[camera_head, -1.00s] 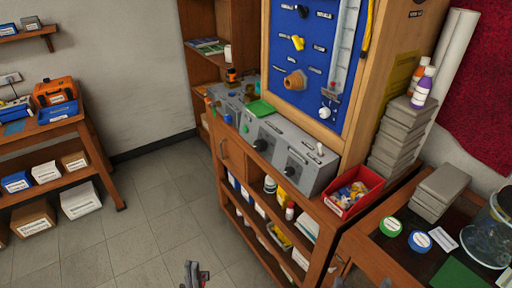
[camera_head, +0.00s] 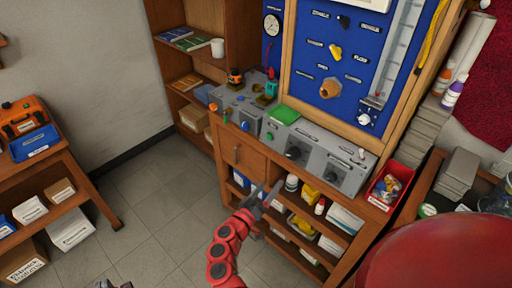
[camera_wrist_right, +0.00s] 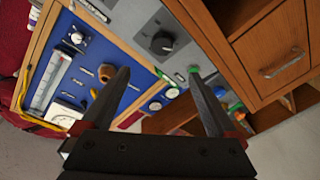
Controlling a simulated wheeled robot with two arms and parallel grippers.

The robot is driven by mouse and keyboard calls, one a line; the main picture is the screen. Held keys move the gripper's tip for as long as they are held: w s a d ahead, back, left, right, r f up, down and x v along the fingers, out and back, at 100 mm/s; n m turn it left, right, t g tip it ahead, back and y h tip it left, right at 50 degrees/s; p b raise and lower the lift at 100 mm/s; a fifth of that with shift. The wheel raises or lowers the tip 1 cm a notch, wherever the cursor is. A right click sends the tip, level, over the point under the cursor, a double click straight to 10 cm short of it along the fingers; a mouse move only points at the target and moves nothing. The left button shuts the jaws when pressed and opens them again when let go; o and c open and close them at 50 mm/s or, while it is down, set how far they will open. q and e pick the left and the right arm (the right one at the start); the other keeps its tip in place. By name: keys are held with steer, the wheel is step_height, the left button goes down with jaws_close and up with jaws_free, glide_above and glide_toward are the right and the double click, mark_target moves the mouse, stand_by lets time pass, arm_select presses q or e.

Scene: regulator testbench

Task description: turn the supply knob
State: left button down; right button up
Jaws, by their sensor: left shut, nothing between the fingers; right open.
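The blue panel (camera_head: 302,72) carries a black knob (camera_head: 343,21), a yellow knob (camera_head: 336,51), an orange-brown knob (camera_head: 330,88) and a white dial knob (camera_head: 366,118). Their labels are too small to read, so I cannot tell which is the supply knob. My right gripper (camera_head: 262,195) is open and empty, in front of the cabinet shelves and below the grey boxes. The right wrist view shows its spread fingers (camera_wrist_right: 158,76), with the panel (camera_wrist_right: 118,48) and a black box knob (camera_wrist_right: 162,43) beyond, apart from them. My left gripper (camera_head: 115,285) is shut, at the bottom edge.
Grey boxes with black knobs (camera_head: 318,156) stand on the wooden cabinet (camera_head: 242,156) under the panel. A red bin (camera_head: 388,187) sits at their right end. A side table with an orange case (camera_head: 22,117) is at left. The floor (camera_head: 150,215) between is clear.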

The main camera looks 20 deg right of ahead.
mark_target(292, 156)
steer(key=p+x, duration=0.1)
steer(key=x, duration=1.5)
steer(key=shift+w+f, duration=0.1)
steer(key=shift+w, duration=0.25)
steer(key=shift+w+d+f, duration=0.1)
steer(key=shift+w+d, duration=0.05)
steer(key=shift+d, duration=0.35)
steer(key=c, duration=1.4)
